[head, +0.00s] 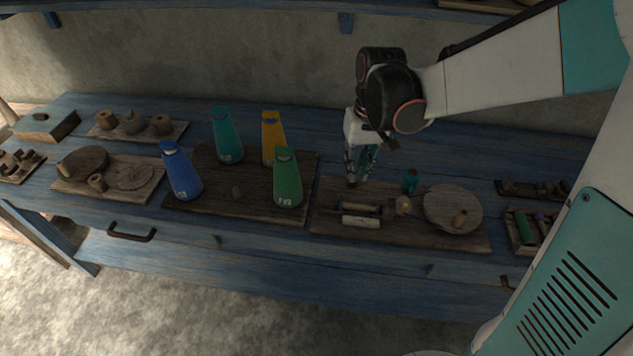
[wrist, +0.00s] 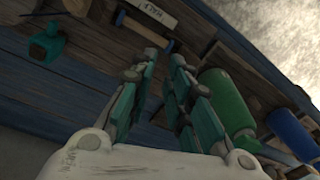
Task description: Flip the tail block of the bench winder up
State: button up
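The bench winder sits on a dark wooden board (head: 330,195) at the right of the blue bench. It has a pale lettered block (head: 361,221), a rod, a wooden knob (head: 402,204) and a round disc (head: 453,208) with a peg. I cannot tell for certain which part is the tail block. The pale block (wrist: 152,13) also shows at the top of the wrist view. My gripper (head: 355,178) points down over the back left of this board, behind the pale block. In the wrist view its teal fingers (wrist: 164,60) stand apart with a narrow, empty gap.
A small teal bottle (head: 410,182) stands behind the knob. A tray (head: 520,232) of spools lies at the right. The bench behind the winder looks clear.

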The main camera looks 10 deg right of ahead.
jog(key=n, duration=0.1)
jog(key=a+n+p, duration=0.1)
jog(key=n, duration=0.1)
jog(key=shift+w+a+r+n+y, duration=0.2)
jog(key=shift+w+a+n+y, duration=0.1)
jog(key=shift+y, duration=0.1)
grip_shut()
jog(key=n+t+y+p, duration=0.15)
jog(key=n+p, duration=0.25)
jog(key=n, duration=0.7)
send_over(329, 199)
jog(key=w, duration=0.2)
jog(key=shift+w+r+g+y, duration=0.1)
jog(key=shift+r+g+y, duration=0.1)
jog(key=shift+g+y, duration=0.05)
jog(key=b+x, duration=0.4)
jog(key=x, duration=0.6)
